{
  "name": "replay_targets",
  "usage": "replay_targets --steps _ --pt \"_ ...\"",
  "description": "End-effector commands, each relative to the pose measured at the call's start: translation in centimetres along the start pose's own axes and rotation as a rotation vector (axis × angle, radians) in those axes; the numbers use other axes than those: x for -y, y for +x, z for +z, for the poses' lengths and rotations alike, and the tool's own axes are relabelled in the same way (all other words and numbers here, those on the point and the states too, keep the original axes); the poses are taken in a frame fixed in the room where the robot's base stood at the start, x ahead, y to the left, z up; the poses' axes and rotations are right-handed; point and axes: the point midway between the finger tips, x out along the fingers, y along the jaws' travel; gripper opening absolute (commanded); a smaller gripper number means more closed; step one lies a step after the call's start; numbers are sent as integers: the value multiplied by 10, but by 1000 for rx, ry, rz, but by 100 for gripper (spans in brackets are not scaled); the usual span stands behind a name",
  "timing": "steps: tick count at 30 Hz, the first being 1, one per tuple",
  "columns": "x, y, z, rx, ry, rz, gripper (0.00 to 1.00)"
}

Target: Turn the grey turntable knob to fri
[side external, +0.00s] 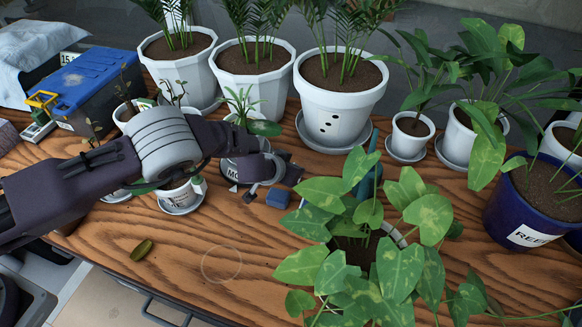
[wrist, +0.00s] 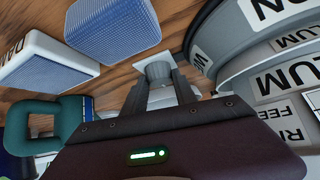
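One label there seems to read "MON", upside down; other labels are cut off. My gripper (wrist: 161,82) points down with its two fingers apart. A small grey cylindrical piece (wrist: 158,69), perhaps the knob, shows between the fingertips over a white patch. I cannot tell whether the fingers touch it.
A blue block (side external: 278,199) lies just beside my gripper, and a white block with a blue top (wrist: 48,60) is near it. A teal handled thing (wrist: 45,118) is at the left. White potted palms (side external: 254,75) stand behind; a leafy plant (side external: 375,235) crowds the front right.

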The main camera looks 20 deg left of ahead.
Motion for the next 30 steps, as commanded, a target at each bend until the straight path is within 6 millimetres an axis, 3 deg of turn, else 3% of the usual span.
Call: replay_targets --steps 13,22,23,24,26,30 --pt "4 0 1 -10 182 183 0" --pt "3 0 0 -13 196 194 0" --pt "3 0 0 -13 195 194 39" --pt "3 0 0 -13 195 194 47" --pt "3 0 0 -13 195 194 55" --pt "3 0 0 -14 194 193 55"
